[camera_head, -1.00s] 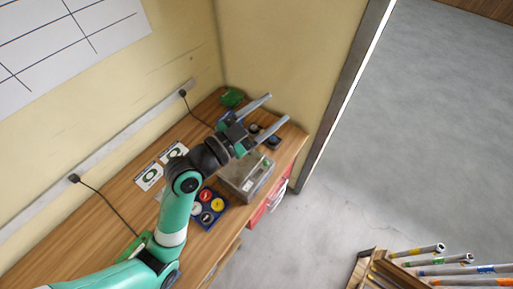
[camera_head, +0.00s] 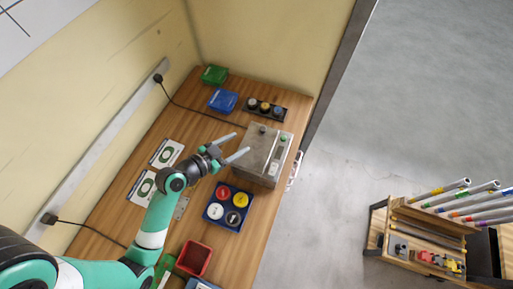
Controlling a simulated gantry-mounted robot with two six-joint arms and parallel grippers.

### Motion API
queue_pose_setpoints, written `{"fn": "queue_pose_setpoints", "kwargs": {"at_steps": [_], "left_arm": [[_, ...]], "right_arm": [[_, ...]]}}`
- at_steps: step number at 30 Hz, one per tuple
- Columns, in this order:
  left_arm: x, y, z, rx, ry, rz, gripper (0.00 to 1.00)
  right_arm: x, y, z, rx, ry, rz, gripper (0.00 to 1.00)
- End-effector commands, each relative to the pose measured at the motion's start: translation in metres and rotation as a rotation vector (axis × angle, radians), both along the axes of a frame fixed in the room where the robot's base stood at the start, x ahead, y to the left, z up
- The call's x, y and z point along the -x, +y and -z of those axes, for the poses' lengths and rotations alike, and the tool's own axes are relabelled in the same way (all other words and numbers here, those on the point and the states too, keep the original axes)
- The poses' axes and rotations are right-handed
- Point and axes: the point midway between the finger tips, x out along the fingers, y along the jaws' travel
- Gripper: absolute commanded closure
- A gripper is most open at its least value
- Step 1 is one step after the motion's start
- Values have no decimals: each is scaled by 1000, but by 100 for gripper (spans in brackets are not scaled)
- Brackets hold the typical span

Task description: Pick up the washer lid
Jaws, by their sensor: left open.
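A grey metal box (camera_head: 258,170), which looks like the washer, stands near the table's right edge. Its flat top (camera_head: 264,146) looks covered and carries small dark and green knobs; I cannot tell where the washer lid's outline runs. My left gripper (camera_head: 241,144) is open and empty. Its two fingers point right, with their tips close to the left side of the box in the picture; I cannot tell the height between them. My right gripper is not in view.
A blue tray (camera_head: 242,227) with coloured round pieces sits below the box, near a red bin (camera_head: 194,256). A dark rack (camera_head: 251,111), a blue box (camera_head: 223,100) and a green box (camera_head: 214,73) stand behind. White cards (camera_head: 166,153) lie left. A tube rack (camera_head: 434,222) stands right.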

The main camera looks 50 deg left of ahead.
Motion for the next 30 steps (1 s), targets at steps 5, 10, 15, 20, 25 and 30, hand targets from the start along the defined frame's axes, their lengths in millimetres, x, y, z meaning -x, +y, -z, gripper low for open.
{"fn": "queue_pose_setpoints", "kwargs": {"at_steps": [5, 10, 15, 20, 25, 30], "left_arm": [[-18, 0, 6, 1, -1, 4, 34], [-48, 3, 19, 0, -2, 3, 34], [-60, 4, 23, -1, -1, 1, 34], [-68, 5, 28, -1, -2, 2, 34], [-93, 8, 43, -1, -2, 3, 34], [-106, 9, 46, -1, -2, 2, 34]], "right_arm": [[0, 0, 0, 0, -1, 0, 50], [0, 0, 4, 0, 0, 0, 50], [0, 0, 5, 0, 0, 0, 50], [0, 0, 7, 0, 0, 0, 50], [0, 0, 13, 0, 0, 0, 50], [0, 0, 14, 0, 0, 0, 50]]}}
